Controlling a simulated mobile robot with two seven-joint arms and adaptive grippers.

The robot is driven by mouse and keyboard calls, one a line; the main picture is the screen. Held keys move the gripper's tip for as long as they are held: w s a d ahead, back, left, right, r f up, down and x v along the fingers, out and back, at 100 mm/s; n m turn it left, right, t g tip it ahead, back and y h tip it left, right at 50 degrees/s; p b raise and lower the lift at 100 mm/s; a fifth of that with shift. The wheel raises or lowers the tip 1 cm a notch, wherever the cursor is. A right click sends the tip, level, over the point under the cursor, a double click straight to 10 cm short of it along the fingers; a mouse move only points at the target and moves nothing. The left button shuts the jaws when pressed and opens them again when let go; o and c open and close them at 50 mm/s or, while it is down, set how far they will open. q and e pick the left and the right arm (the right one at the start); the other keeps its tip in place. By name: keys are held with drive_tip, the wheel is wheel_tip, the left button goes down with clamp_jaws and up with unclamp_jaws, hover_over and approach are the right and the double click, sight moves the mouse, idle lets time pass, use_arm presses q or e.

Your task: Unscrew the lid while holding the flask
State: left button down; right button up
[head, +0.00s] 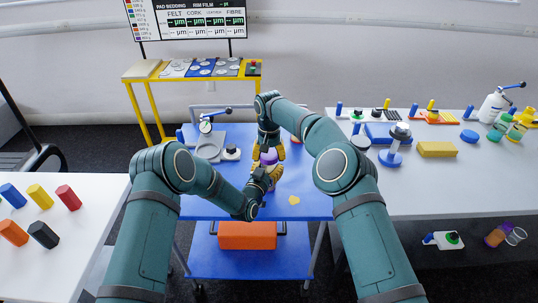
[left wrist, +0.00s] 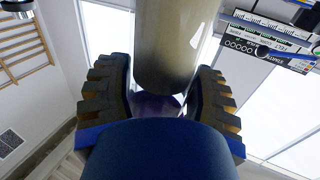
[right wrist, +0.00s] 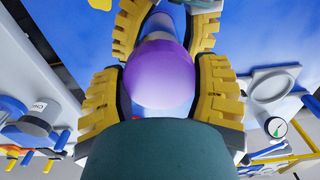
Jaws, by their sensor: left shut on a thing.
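The flask stands over the blue table (head: 210,208), mostly covered by my two grippers in the head view. Its purple rounded lid (right wrist: 160,75) shows large in the right wrist view. My left gripper (head: 264,178) is low and shut on the flask body. In the left wrist view a pale cylinder (left wrist: 170,45) and some purple lie between its fingers; I cannot tell which part the cylinder is. My right gripper (head: 268,148) comes from above, its fingers on either side of the lid. They look open, with no clear grip on the lid.
A yellow piece (head: 294,200) lies at the right. An orange box (head: 247,236) is on the lower shelf. White tables flank both sides.

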drive_tip(key=c, duration=0.3)
drive_tip(key=shift+c, duration=0.2)
drive_tip(key=n, duration=0.5)
drive_tip(key=shift+r, duration=0.25)
drive_tip(key=shift+r, duration=0.95)
drive_tip(key=shift+r, duration=0.1)
